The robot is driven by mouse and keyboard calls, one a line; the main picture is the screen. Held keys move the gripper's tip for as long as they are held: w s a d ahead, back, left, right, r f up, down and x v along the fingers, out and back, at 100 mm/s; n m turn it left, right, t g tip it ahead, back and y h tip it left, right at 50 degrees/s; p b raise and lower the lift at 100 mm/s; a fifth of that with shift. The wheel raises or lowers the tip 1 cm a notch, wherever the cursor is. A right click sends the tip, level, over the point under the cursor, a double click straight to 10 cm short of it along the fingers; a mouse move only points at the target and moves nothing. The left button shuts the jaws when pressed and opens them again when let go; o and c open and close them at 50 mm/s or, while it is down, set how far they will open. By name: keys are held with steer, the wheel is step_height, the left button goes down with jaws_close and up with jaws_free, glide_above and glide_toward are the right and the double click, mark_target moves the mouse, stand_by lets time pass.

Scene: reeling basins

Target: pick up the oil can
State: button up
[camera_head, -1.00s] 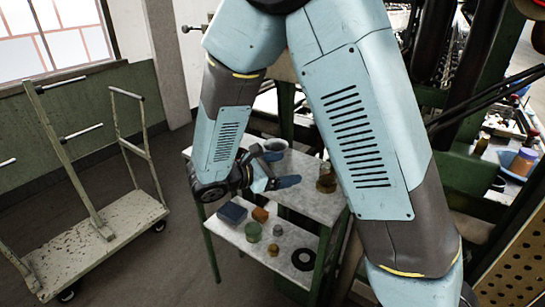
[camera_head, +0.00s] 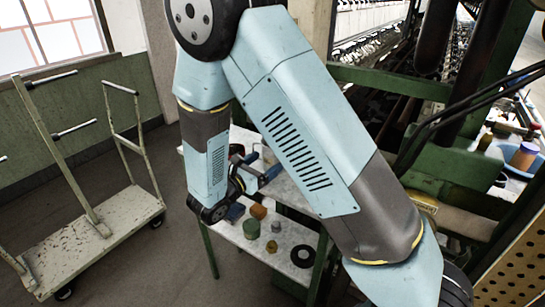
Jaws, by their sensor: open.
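My gripper (camera_head: 260,167) is over the upper top of a small green-legged two-tier stand (camera_head: 288,191), with its two blue fingers apart and nothing visible between them. I cannot make out the oil can for certain. My arm crosses the picture and covers the right part of the stand's top, where a small brownish can stood in the earlier view. Whether the fingers touch anything on the top is too small to tell.
The stand's lower shelf holds a blue box (camera_head: 235,212), an orange-brown block (camera_head: 258,211), a green tin (camera_head: 251,229) and a black ring (camera_head: 303,257). A flat cart (camera_head: 100,240) stands left. A blue basin (camera_head: 522,156) is on the right. Floor between cart and stand is clear.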

steer(key=shift+r+x, duration=0.2)
steer(key=shift+x, duration=2.95)
steer(key=shift+a, duration=0.15)
steer(key=c, duration=1)
steer(key=shift+o, duration=0.2)
steer(key=shift+w+r, duration=0.1)
steer(key=shift+r, duration=0.1)
